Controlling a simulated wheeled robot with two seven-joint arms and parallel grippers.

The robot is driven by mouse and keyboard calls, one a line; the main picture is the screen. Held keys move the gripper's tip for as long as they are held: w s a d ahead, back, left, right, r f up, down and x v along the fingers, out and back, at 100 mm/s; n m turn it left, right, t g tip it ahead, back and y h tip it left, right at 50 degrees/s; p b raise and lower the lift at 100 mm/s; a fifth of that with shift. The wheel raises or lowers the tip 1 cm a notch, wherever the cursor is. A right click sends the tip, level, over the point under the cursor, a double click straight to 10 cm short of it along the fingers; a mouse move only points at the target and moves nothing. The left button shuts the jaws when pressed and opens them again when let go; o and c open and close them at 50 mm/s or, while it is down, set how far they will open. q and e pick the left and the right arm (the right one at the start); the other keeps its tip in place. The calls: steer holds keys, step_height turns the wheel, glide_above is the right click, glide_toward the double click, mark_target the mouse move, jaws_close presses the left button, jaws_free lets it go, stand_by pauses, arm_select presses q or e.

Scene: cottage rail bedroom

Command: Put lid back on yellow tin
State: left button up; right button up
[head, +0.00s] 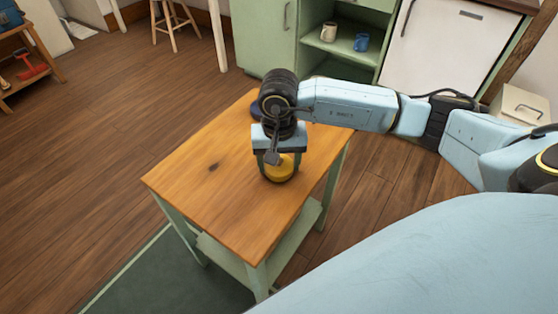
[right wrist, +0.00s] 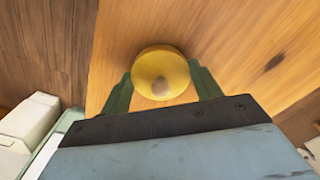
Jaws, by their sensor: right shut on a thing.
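A round yellow lid (right wrist: 160,70) with a pale knob shows from above in the right wrist view. The two green fingers of my right gripper (right wrist: 162,88) are shut on its sides. In the head view my right gripper (head: 279,160) points down over the wooden table, with the yellow piece (head: 281,175) between and below its fingers. The gripper partly hides it, and I cannot tell the tin apart from the lid or see any gap between them. My left gripper is not in view.
A dark blue round thing (head: 256,111) lies on the table (head: 205,185) behind my right gripper, partly hidden. The left and front of the tabletop are clear. A green cabinet with two mugs (head: 329,32) stands beyond, and a stool (head: 173,22) at the back.

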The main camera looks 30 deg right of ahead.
steer(key=o, duration=1.1)
step_height(320, 180, up, 14)
steer(key=p, duration=0.4)
steer(key=shift+f, duration=0.25)
